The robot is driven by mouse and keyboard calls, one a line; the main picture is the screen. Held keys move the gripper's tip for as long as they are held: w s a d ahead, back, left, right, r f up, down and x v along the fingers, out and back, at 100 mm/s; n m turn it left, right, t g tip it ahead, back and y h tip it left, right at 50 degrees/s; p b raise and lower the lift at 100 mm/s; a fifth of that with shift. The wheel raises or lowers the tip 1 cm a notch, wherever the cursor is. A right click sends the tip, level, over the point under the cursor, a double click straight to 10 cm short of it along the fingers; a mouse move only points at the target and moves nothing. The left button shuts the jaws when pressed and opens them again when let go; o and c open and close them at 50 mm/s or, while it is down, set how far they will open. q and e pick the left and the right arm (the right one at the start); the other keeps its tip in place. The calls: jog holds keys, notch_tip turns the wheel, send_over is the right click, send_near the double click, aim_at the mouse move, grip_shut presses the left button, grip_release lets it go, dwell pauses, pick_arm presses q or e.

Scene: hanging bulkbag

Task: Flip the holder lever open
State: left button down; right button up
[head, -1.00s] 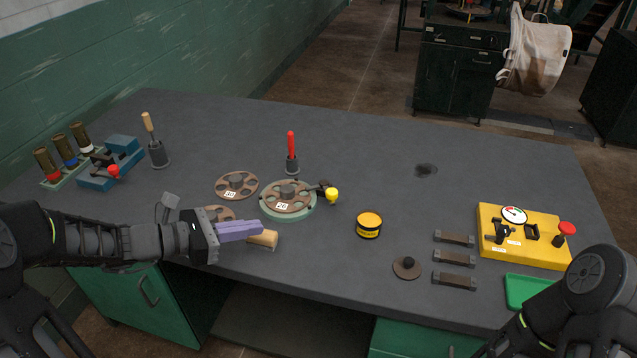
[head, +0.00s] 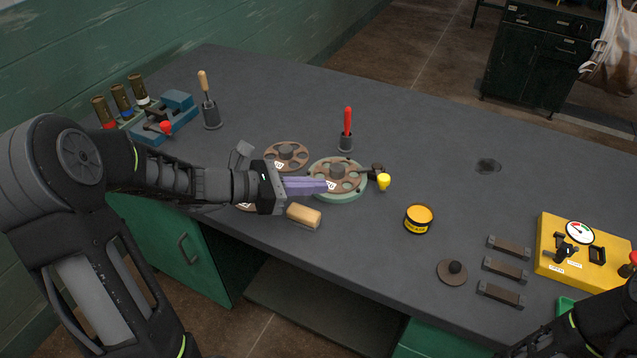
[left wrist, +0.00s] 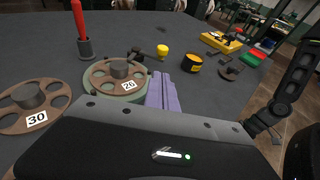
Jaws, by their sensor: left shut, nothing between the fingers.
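A round green holder (head: 341,194) carries a brown disc (head: 338,173) with holes, marked 26 in the left wrist view (left wrist: 116,74). Its short dark lever (head: 376,170) ends in a yellow knob (head: 384,181) at the holder's right side. The lever and knob also show in the left wrist view (left wrist: 162,49), beyond my fingers. My left gripper (head: 325,186) has purple fingers, shut and empty. Its tips overlap the holder's near left edge in the head view; contact cannot be told. They are apart from the knob. My right arm shows at lower right, its gripper out of view.
Another disc (head: 286,154), marked 30, lies behind my left gripper. A wooden-handled brush (head: 304,214) lies in front. A red-handled tool (head: 347,125) stands in a cup behind the holder. A yellow tin (head: 418,218) stands to the right, with clear table between.

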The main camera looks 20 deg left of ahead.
aim_at(378, 182)
pick_arm(q)
jog(key=x, duration=0.8)
jog(key=r+x, duration=0.1)
jog(key=x, duration=0.2)
jog(key=shift+w+d+f, duration=0.1)
jog(key=shift+w+d, duration=0.3)
